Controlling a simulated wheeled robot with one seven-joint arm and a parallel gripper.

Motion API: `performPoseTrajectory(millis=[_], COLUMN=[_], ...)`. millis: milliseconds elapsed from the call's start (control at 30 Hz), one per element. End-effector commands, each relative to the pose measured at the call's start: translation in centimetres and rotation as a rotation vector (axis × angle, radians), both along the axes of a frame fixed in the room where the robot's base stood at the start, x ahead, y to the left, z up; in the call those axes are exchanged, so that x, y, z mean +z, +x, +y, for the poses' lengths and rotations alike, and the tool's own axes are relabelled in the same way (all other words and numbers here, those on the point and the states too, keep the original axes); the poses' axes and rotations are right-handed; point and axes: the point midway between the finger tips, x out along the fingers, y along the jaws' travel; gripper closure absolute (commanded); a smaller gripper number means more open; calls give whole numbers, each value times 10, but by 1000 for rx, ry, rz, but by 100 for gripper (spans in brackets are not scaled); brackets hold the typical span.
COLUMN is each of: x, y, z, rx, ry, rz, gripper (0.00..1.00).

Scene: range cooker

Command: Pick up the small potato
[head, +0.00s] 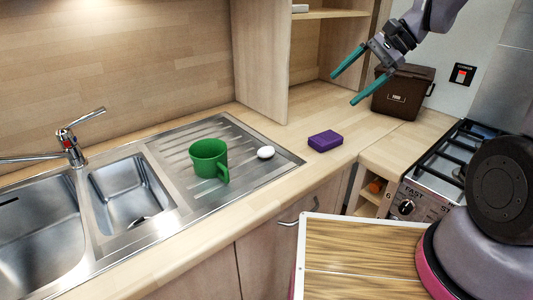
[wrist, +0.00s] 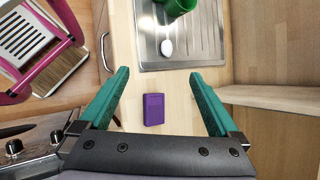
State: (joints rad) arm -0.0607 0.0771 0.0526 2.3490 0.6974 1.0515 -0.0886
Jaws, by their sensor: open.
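A small white oval thing (head: 265,152) lies on the ribbed metal drainboard, right of a green mug. It looks egg-like, and I cannot tell if it is the small potato. It also shows in the wrist view (wrist: 167,47), near the top middle. A small orange thing (head: 375,187) sits in an open cubby below the counter, too small to identify. My gripper (head: 345,90) is open and empty, raised above the counter right of the drainboard.
The green mug (head: 209,158) stands on the drainboard (head: 222,130) left of the white thing. A purple block (head: 325,141) lies on the counter to its right. A brown box (head: 404,92) stands at the back beside the stove (head: 437,160). Sink basins are at left.

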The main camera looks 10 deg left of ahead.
Motion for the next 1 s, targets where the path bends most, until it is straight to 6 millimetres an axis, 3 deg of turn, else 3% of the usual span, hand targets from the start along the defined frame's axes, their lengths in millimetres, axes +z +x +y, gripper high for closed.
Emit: performPoseTrajectory(millis=[33,200,500,733,1000], x=[-20,-79,-175,-204,-224], y=[7,30,49,51,49], z=[12,48,87,100,136], rx=[-27,-153,-371,-433,-433], ry=[39,165,294,317,318], rz=[76,292,566,625,627], gripper=[3,3,3,3,3])
